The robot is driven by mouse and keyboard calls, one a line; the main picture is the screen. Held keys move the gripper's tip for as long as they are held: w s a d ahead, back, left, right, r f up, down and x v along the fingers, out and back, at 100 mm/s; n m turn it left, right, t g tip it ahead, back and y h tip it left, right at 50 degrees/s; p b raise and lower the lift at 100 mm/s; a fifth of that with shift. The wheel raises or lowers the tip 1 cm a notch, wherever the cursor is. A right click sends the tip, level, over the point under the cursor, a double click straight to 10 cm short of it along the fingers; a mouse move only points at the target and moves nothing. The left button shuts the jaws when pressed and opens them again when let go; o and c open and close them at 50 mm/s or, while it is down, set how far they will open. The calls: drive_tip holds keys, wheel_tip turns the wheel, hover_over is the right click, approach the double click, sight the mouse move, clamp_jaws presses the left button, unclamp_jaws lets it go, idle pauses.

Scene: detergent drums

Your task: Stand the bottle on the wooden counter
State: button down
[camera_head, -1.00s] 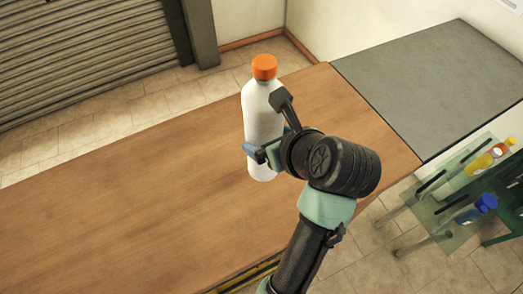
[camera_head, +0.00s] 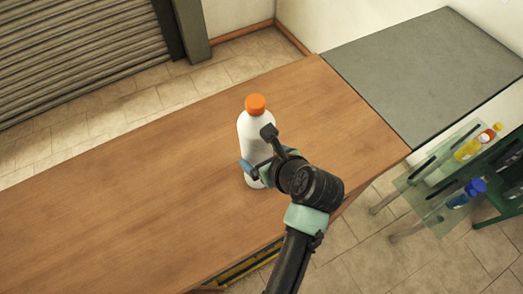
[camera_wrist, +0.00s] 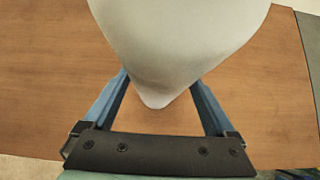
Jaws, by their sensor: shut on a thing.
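A white bottle (camera_head: 256,130) with an orange cap is upright over the wooden counter (camera_head: 120,215). My gripper (camera_head: 254,169) is shut on the bottle's lower part, coming from the right. In the wrist view the white bottle (camera_wrist: 178,40) sits between my two blue gripper fingers (camera_wrist: 160,95), with the wooden counter (camera_wrist: 45,70) behind it. The bottle's base is at or very near the counter top; I cannot tell whether it touches. My arm hides part of the bottle's right side.
A grey counter (camera_head: 420,75) adjoins the wooden one at the right. A glass-topped stand (camera_head: 425,195) at the lower right holds a yellow bottle (camera_head: 467,149) and a blue-capped bottle (camera_head: 466,194). The wooden counter is clear to the left of the bottle.

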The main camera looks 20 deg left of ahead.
drive_tip(key=shift+w+r, duration=0.1)
unclamp_jaws()
